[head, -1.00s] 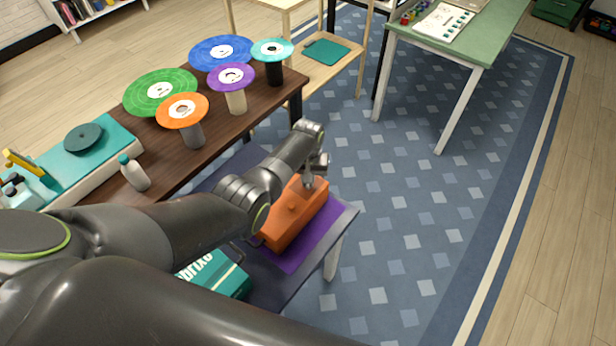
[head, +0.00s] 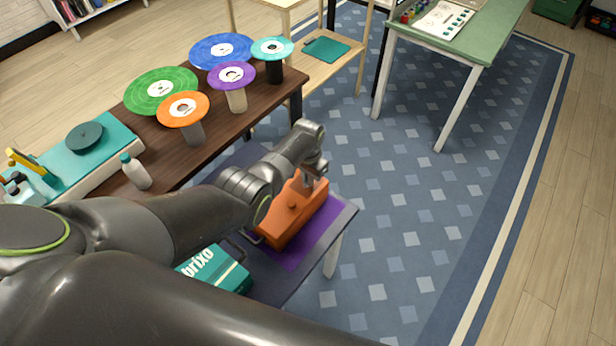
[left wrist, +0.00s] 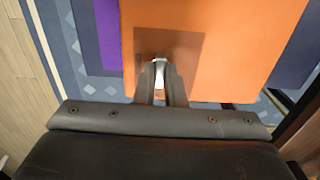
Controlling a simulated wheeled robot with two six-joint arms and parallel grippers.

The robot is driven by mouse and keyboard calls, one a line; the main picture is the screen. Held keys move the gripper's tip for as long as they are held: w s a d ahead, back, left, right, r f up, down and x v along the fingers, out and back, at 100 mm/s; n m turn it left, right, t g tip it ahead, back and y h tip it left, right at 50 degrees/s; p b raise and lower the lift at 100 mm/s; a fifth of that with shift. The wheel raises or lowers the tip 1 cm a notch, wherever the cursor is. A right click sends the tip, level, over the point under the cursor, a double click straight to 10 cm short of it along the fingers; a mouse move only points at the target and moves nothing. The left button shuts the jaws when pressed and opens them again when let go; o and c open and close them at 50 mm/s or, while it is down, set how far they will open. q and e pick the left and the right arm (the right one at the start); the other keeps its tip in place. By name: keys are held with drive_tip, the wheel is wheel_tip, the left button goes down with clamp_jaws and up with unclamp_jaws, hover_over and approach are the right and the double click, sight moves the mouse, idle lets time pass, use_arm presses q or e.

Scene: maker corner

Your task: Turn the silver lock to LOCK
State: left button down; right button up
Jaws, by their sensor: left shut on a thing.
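An orange box (head: 291,213) sits on a purple mat on the dark low table. The left wrist view looks closely at its orange face (left wrist: 216,48). The silver lock (left wrist: 160,70) shows there between my fingers, over a darker brownish patch. My left gripper (left wrist: 161,88) is shut on the silver lock; its fingers hide part of it. In the head view my left gripper (head: 314,178) is at the far right end of the orange box. Any LOCK marking is too small or hidden to read. My right gripper is not in view.
A teal box (head: 218,272) stands on the low table close to the orange box. The purple mat (head: 318,232) shows beside the box. A brown table (head: 222,128) behind holds several coloured discs on stands and a bottle (head: 135,172).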

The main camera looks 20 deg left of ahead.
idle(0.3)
use_arm(q)
drive_tip(key=c, duration=1.5)
unclamp_jaws()
drive_tip(key=shift+r, duration=0.5)
wheel_tip(320, 180, up, 7)
drive_tip(key=shift+r+p, duration=0.15)
drive_tip(key=shift+p, duration=0.7)
wheel_tip(320, 180, up, 9)
drive_tip(key=b, duration=0.1)
